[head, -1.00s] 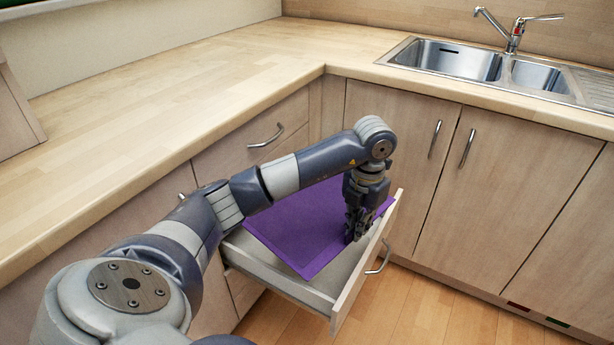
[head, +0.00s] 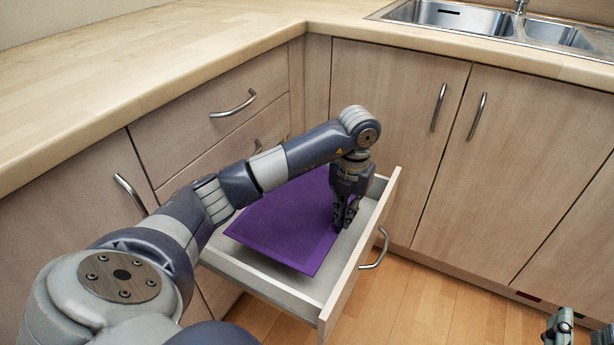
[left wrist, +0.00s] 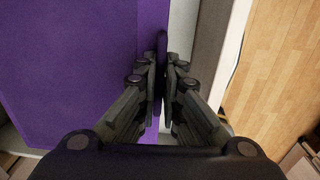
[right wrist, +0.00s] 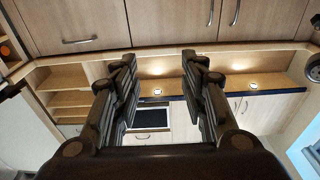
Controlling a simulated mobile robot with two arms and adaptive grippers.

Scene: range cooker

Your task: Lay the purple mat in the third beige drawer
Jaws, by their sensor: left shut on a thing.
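The purple mat (head: 285,225) lies inside the open beige drawer (head: 340,290), slightly tilted, with part of it hidden behind my left arm. My left gripper (head: 343,225) points down inside the drawer near its front panel. It is shut on the mat's edge, which stands up between the fingers in the left wrist view (left wrist: 162,80). My right gripper (right wrist: 160,65) is open and empty in its wrist view, away from the drawer. Part of my right arm shows at the lower right of the head view.
Closed drawers with a bar handle (head: 233,104) stand behind the open one. Cupboard doors (head: 390,130) are close on the right. The worktop (head: 150,65) runs above, with a sink (head: 450,18) at the back right. Wooden floor (head: 430,310) is free in front.

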